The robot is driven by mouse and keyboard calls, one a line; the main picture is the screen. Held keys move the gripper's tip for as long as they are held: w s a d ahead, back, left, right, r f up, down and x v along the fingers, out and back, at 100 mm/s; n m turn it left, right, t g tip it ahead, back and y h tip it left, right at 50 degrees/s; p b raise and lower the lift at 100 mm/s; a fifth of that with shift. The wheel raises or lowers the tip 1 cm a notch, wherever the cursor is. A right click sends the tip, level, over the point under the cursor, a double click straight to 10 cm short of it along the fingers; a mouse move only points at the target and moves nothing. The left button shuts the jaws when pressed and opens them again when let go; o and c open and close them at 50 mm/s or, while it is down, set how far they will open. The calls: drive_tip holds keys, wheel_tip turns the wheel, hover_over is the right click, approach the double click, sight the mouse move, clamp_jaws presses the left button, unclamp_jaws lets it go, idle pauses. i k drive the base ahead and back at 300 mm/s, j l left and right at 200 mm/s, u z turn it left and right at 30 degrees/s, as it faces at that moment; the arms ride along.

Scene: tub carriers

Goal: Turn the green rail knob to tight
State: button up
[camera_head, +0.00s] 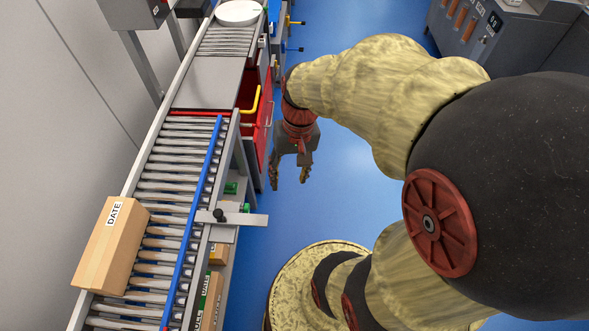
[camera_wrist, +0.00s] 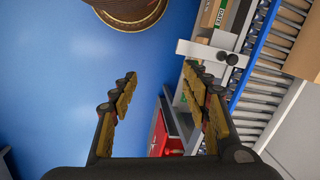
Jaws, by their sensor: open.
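A blue guide rail (camera_head: 194,222) runs along the roller conveyor. A grey bracket (camera_head: 245,219) sticks out from the conveyor's right side with a black knob (camera_head: 219,214) on it. Small green parts (camera_head: 230,187) show beside the conveyor frame near the bracket; I cannot tell whether one is the green rail knob. My gripper (camera_head: 289,178) is open and empty, pointing down over the floor right of the conveyor, apart from the bracket. In the wrist view my gripper (camera_wrist: 160,73) has its fingers spread, with the bracket (camera_wrist: 198,50) and black knob (camera_wrist: 232,58) beyond the right finger.
A cardboard box (camera_head: 108,246) labelled DATE sits on the rollers' left side. Cartons (camera_head: 210,300) stand under the conveyor. A red drawer unit (camera_head: 255,125) with a yellow handle stands beside it. Blue floor (camera_head: 345,190) is clear right of my gripper. A grey cabinet (camera_head: 500,40) stands at the back.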

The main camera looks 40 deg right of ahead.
sight(245, 209)
drive_tip(key=k+j+u, duration=0.15)
drive_tip(key=u, duration=0.2)
drive_tip(key=k+j+u, duration=0.1)
drive_tip(key=j+u, duration=0.25)
